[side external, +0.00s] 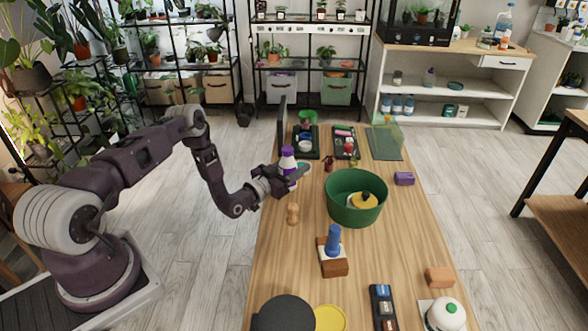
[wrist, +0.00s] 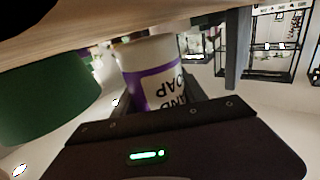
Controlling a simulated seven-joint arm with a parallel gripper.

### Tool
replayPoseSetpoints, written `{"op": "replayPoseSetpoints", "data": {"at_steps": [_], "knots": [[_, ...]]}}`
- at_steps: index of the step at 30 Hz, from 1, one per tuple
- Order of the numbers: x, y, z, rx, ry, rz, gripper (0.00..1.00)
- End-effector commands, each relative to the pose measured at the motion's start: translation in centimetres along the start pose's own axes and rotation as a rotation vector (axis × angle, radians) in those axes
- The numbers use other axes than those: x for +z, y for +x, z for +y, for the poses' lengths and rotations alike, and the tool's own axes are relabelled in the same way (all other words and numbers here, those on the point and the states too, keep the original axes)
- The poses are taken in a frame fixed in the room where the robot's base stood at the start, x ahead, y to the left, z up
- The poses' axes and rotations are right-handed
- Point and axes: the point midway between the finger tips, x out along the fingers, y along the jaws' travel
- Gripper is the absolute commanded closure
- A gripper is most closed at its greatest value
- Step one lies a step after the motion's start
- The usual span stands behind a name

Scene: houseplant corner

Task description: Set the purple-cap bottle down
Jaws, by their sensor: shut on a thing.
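The purple-cap bottle (side external: 288,160), white and purple, stands roughly upright in my gripper (side external: 288,177) over the left side of the table. My gripper is shut on it. In the wrist view the bottle (wrist: 155,68) sits between the fingers of my gripper (wrist: 160,98), with its soap label upside down in the picture. The wooden table (side external: 285,250) runs beneath, and shows along the top of the wrist view. My gripper hides the bottle's lower part in the side view, so I cannot tell whether it touches the table.
A green tub (side external: 340,207) holding a yellow thing stands to the right of my gripper. Dark trays (side external: 316,153) lie behind. A blue-topped stamp (side external: 333,242) rests on a brown block.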

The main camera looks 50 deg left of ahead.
Motion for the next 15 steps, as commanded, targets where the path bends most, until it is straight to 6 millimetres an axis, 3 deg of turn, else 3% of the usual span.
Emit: {"op": "replayPoseSetpoints", "data": {"at_steps": [12,13,15], "knots": [[0.85,0.03,0.01,0.0,0.0,0.003,1.0],[0.9,0.01,0.01,0.0,0.0,0.001,0.45],[0.88,0.0,0.0,0.0,0.0,0.001,0.31]]}}
